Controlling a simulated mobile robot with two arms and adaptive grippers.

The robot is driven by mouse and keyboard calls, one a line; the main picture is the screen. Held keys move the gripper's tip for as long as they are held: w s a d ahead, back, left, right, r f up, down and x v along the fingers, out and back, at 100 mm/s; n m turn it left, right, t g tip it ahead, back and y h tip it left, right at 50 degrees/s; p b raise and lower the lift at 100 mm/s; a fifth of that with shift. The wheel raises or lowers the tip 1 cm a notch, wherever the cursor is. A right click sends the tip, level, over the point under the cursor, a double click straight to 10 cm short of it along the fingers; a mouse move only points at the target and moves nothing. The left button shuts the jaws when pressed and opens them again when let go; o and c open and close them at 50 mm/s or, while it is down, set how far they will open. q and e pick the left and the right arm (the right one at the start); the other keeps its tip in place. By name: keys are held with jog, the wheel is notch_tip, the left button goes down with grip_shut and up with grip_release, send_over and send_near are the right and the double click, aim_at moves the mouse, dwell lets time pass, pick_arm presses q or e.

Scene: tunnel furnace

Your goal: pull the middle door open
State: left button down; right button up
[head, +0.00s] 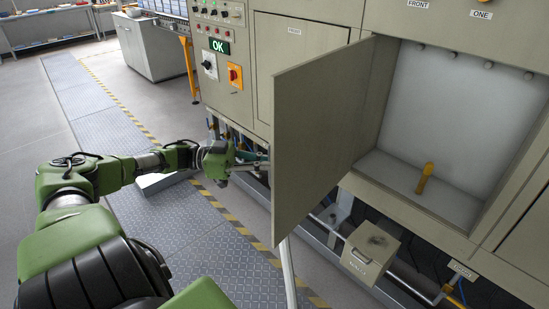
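The middle door (318,130) is a flat beige panel on the furnace front. It stands swung well out from the cabinet, with its free edge toward me. The open compartment (435,120) behind it shows a pale back wall and an orange-yellow peg-like part (425,178) on its floor. My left gripper (258,158) is at the left of the door, and its fingertips run to or behind the door's edge. I cannot tell whether it touches the door or how far its fingers are apart. My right gripper is not in view.
A closed door (298,55) and a control panel (220,60) with a green OK display are left of the open door. A small box with a handle (370,250) sits low under the compartment. The metal-plate walkway (185,235) at left is mostly clear.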

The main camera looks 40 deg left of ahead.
pick_arm(q)
jog(key=shift+s+f, duration=0.1)
jog(key=shift+f, duration=0.1)
jog(key=c, duration=2.2)
grip_release()
jog(key=shift+o, duration=0.2)
jog(key=shift+a+r, duration=0.1)
jog(key=v, duration=1.2)
